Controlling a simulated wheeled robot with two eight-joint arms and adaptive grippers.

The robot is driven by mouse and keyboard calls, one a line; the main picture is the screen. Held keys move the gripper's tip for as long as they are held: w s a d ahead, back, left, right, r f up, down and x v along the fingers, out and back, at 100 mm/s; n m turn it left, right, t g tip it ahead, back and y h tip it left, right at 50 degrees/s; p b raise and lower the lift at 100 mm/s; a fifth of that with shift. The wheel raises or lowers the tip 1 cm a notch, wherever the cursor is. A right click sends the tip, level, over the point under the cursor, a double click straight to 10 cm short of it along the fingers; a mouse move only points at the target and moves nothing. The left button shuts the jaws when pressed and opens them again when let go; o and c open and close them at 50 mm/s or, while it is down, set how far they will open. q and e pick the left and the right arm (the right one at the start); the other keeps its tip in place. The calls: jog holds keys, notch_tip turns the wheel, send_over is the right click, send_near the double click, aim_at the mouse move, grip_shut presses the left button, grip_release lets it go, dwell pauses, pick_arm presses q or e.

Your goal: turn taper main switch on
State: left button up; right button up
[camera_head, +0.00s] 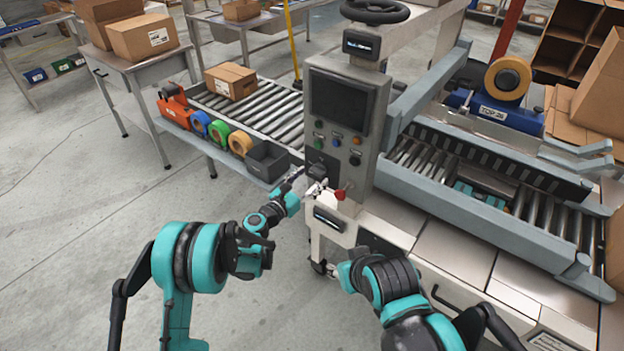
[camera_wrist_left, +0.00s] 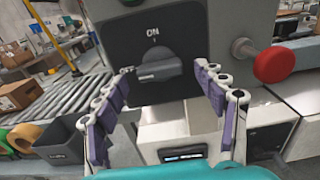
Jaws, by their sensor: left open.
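The taper main switch (camera_wrist_left: 158,70) is a dark rotary knob on a black plate, with the word ON above it. Its grip bar lies roughly level, so it does not point up at ON. In the head view the switch (camera_head: 317,171) sits low on the grey control column, partly behind my gripper. My left gripper (camera_head: 308,187) is at the column's front. In the left wrist view its purple-padded fingers (camera_wrist_left: 165,100) are spread open, on either side of and below the knob, with nothing between them. My right arm's end (camera_head: 334,270) is low by the machine's front; its fingers are unclear.
A red mushroom button (camera_wrist_left: 275,64) sticks out right of the switch, close to the right finger. A control panel with a dark screen (camera_head: 338,103) is above. A dark bin (camera_head: 268,160) and tape rolls (camera_head: 219,134) stand left. A carton (camera_head: 231,80) rests on the rollers.

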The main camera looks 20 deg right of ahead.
pick_arm(q)
jog(key=shift+w+d, duration=0.3)
jog(key=shift+d, duration=0.05)
jog(key=c, duration=1.2)
jog(key=shift+o, duration=0.2)
